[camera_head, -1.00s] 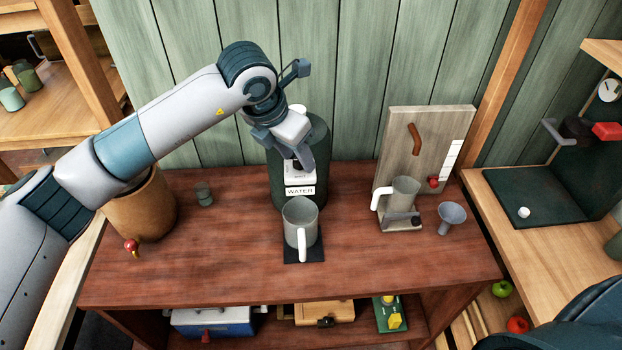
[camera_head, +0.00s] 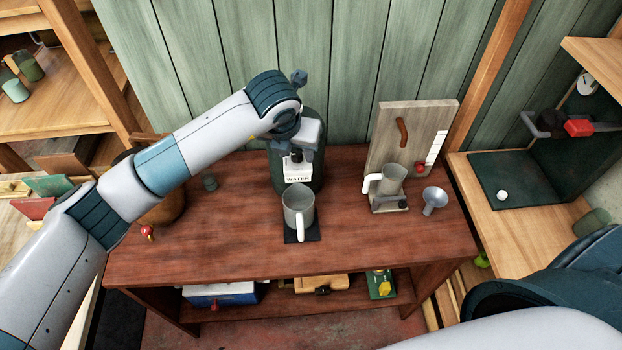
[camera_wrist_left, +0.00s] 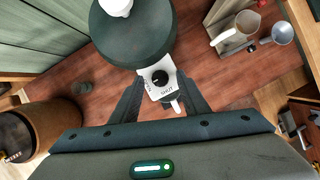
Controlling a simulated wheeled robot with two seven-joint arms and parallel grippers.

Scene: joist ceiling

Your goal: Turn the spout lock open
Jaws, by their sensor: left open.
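The dark green water dispenser (camera_head: 279,176) stands upright at the back of the table, with a white WATER label (camera_head: 298,179) on its front. In the left wrist view a black round lock knob (camera_wrist_left: 160,78) sits on a white plate with small lettering on both sides; SHUT seems legible on one. A grey mug (camera_head: 297,204) with a white handle stands below. My right gripper is out of view.
The mug stands on a dark mat (camera_head: 289,237). To the right are a clear jug (camera_head: 392,180) before a grey board (camera_head: 385,135), and a funnel (camera_head: 434,198). A small cup (camera_head: 209,183) and a brown pot (camera_head: 165,208) are left. The table front is clear.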

